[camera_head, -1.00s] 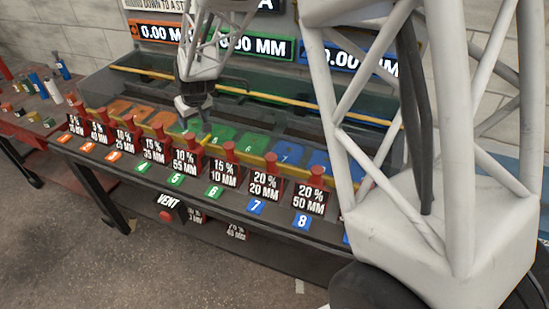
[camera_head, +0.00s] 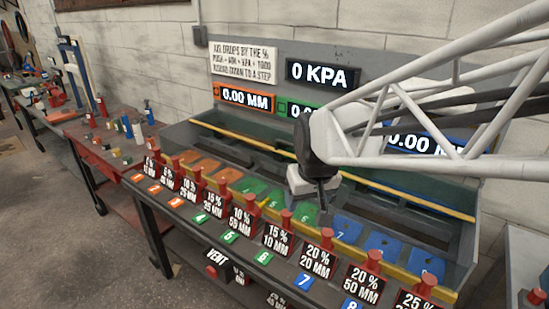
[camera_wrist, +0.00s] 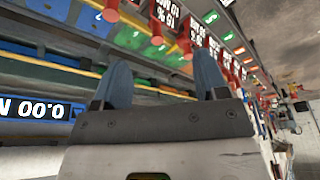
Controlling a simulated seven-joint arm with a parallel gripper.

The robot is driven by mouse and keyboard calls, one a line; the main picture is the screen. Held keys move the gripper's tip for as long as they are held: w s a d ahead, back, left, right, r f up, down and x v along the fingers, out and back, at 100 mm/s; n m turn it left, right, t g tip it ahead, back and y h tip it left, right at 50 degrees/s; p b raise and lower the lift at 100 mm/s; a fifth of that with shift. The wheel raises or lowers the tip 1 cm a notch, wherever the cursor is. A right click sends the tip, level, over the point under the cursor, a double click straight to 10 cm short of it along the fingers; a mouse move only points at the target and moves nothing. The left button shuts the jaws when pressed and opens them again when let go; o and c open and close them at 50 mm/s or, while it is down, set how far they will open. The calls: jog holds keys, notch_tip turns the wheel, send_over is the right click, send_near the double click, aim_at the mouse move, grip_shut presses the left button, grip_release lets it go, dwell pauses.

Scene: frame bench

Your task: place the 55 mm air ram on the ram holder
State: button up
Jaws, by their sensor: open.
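A plate reading 10 % 55 MM (camera_head: 240,218) stands at number 5 on the front of the bench. A red knobbed part (camera_head: 250,201) rises just behind it; I cannot tell whether this is the air ram. I cannot single out the ram holder. My gripper (camera_head: 322,208) hangs over the coloured pads, to the right of the 55 MM plate and apart from it. In the wrist view its two blue-grey fingers (camera_wrist: 163,80) are spread, with nothing held between them.
Similar red parts and plates line the front edge, including 20 % 20 MM (camera_head: 317,261). A clear-walled trough with a yellow rail (camera_head: 243,142) lies behind. A red table (camera_head: 95,139) with small items stands left. Displays stand at the back.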

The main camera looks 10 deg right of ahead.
jog(key=s+d+m, duration=0.1)
jog(key=s+d, duration=0.2)
jog(key=s, duration=1.2)
jog(key=shift+s+r+m+g+h, duration=0.15)
jog(key=shift+s+m+g+h, duration=0.15)
jog(key=shift+h, duration=0.1)
jog(key=shift+w, duration=0.1)
